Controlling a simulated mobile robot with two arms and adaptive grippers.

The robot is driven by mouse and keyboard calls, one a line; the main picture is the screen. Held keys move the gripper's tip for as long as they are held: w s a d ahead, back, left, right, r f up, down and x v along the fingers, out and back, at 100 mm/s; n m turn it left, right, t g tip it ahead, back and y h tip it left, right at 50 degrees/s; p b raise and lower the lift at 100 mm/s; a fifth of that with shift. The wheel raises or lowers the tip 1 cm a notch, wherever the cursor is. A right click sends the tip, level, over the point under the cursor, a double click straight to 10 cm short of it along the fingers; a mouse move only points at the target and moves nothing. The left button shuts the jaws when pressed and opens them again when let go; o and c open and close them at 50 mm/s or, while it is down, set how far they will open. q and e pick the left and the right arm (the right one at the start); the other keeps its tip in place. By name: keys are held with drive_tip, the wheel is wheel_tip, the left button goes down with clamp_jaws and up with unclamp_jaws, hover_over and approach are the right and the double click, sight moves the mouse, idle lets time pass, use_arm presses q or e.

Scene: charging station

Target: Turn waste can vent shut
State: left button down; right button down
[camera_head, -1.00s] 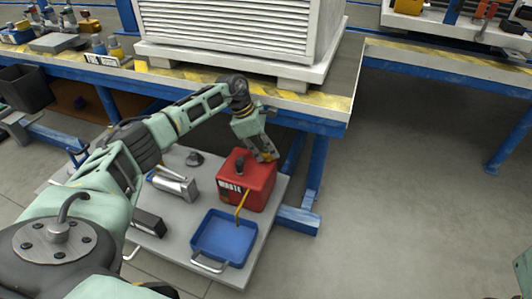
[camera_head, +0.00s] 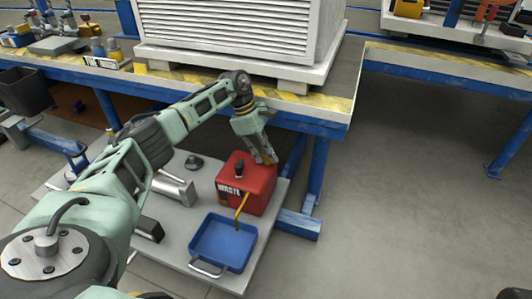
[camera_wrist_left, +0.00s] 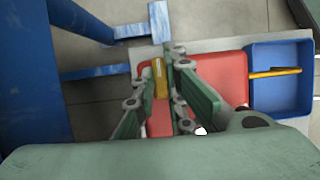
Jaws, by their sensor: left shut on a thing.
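The red waste can (camera_head: 258,190) stands on a low grey platform, with a "WASTE" label and a dark cap on top. My left gripper (camera_head: 267,156) reaches down to the can's far right top corner. In the left wrist view, its fingers (camera_wrist_left: 163,68) are on either side of a small yellow piece, the vent (camera_wrist_left: 160,80), above the red top (camera_wrist_left: 222,80). The gripper is shut on this vent. How far the vent is turned is hard to tell. My right gripper is not in view.
A blue tray (camera_head: 222,247) with a metal handle sits in front of the can, and a yellow spout reaches over it. A metal canister (camera_head: 174,187) lies to the left. The blue bench frame (camera_head: 316,170) stands close behind the gripper.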

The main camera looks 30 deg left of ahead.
use_arm(q)
drive_tip(key=c, duration=1.8)
unclamp_jaws()
drive_tip(key=v, duration=1.2)
